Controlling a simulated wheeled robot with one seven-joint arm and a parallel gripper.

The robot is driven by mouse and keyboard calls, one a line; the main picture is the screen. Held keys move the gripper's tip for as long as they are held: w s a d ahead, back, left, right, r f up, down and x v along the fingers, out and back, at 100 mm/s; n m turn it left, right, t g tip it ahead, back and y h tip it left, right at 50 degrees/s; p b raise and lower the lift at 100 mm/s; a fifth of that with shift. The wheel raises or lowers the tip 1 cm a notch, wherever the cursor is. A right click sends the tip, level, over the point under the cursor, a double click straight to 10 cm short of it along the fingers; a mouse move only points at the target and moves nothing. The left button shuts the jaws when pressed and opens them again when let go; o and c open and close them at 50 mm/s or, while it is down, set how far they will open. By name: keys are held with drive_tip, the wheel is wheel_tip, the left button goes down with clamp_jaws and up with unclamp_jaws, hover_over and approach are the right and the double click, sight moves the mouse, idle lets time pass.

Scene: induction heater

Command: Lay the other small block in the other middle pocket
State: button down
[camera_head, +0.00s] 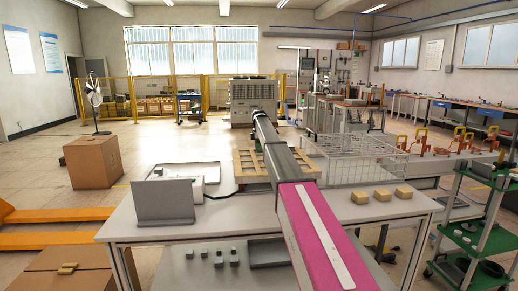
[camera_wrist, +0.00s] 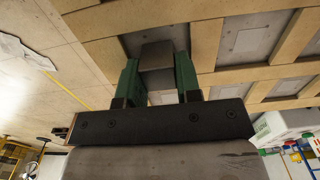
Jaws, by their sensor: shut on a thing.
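In the wrist view, my gripper (camera_wrist: 157,66) has two green fingers closed on the sides of a small grey block (camera_wrist: 158,51). The block is over a wooden frame tray (camera_wrist: 203,45) divided into pockets. Its far end overlaps a grey pocket; whether it touches the pocket floor I cannot tell. Another pocket (camera_wrist: 252,40) to the right shows a grey bottom with a faint square outline.
A grey panel (camera_head: 163,201) stands left. A wire basket (camera_head: 355,162) and tan blocks (camera_head: 382,195) are right of my arm.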

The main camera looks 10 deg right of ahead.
drive_tip(key=c, duration=0.8)
unclamp_jaws()
drive_tip(key=shift+f, duration=0.1)
wheel_tip(320, 180, up, 12)
